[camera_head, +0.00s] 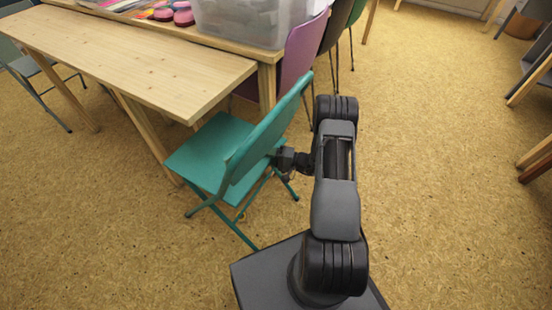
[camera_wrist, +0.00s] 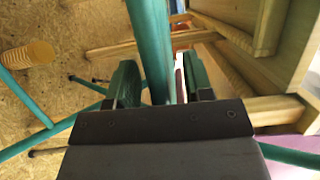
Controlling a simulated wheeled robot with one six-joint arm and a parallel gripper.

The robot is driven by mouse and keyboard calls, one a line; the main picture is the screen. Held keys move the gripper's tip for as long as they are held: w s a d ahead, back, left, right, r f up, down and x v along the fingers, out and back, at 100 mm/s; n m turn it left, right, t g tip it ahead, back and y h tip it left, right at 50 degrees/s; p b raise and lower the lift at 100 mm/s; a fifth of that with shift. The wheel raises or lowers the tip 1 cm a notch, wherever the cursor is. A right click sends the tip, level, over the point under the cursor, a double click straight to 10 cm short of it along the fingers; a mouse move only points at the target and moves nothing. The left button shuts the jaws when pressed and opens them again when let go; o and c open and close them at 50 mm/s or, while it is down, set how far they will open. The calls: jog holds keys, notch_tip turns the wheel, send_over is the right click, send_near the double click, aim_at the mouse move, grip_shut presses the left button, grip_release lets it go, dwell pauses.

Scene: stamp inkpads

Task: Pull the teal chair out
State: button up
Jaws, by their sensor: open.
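The teal chair (camera_head: 213,147) stands on the floor at the corner of the wooden tables, with its seat toward the light wooden table and its back toward my arm. My gripper (camera_head: 281,158) is at the near side of the chair's backrest, partly hidden by it. In the wrist view, a teal tube of the chair (camera_wrist: 150,45) runs between the two fingers of my gripper (camera_wrist: 161,82). The fingers are open on either side of it, with a gap visible on the right side. I cannot tell whether the left finger touches it.
The light wooden table (camera_head: 130,55) is behind the chair. A clear plastic bin (camera_head: 245,20) stands on the other table. A purple chair (camera_head: 303,48) is just beyond the teal one. Dark chairs (camera_head: 538,75) stand at the far right. The floor (camera_head: 440,170) right of my arm is clear.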

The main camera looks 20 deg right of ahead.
jog(key=shift+w+a, duration=0.15)
grip_shut()
dwell(0.5)
dwell(1.0)
